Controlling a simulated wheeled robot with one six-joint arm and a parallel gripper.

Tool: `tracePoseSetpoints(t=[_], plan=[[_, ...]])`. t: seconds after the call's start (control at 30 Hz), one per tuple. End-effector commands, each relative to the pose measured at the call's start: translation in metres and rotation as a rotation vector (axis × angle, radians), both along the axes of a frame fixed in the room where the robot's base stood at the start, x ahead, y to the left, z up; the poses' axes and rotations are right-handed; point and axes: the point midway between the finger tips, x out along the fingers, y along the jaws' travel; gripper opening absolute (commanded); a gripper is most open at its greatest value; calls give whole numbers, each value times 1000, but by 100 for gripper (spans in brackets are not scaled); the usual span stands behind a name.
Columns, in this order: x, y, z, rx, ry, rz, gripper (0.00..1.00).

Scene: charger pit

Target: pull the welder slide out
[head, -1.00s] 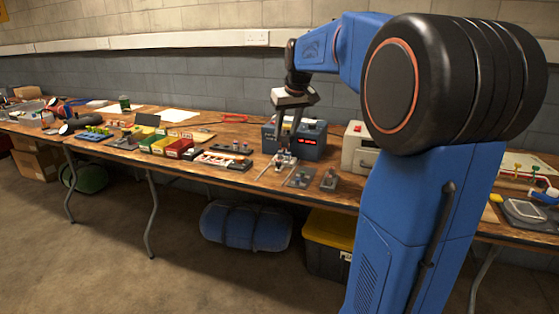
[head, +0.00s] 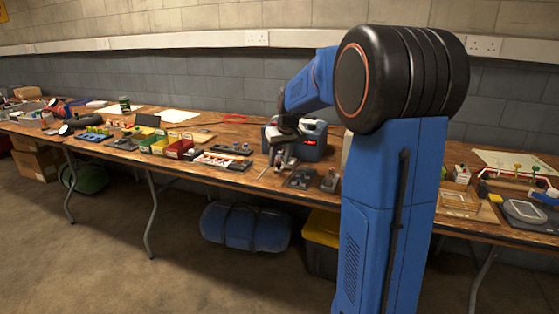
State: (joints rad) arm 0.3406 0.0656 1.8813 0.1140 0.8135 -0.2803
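The welder (head: 308,146) is a blue-grey box on the workbench, left of my arm's column in the head view. My forearm and wrist cover part of its front and left side. Thin pale slide rails (head: 263,172) run out from its front toward the bench's front edge. My gripper (head: 278,160) is low at the welder's front left, close to the slide. It is small and dark there, and its fingers cannot be made out. I cannot tell whether it touches the slide, and the slide's handle is not clear.
A dark block (head: 300,178) and a small grey fixture (head: 330,180) stand right of the rails. A tray with buttons (head: 222,161) and red, yellow and green bins (head: 178,148) stand to the left. A blue bundle (head: 240,226) and a yellow-lidded crate (head: 322,229) are under the bench.

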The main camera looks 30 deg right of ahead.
Motion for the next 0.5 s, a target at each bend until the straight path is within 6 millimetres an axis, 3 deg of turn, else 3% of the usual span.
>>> tracePoseSetpoints(t=[0.27, 0.43, 0.5], plan=[[1, 0, -1, 0, 0, 0, 37], [0, 0, -1, 0, 0, 0, 1], [0, 0, -1, 0, 0, 0, 0]])
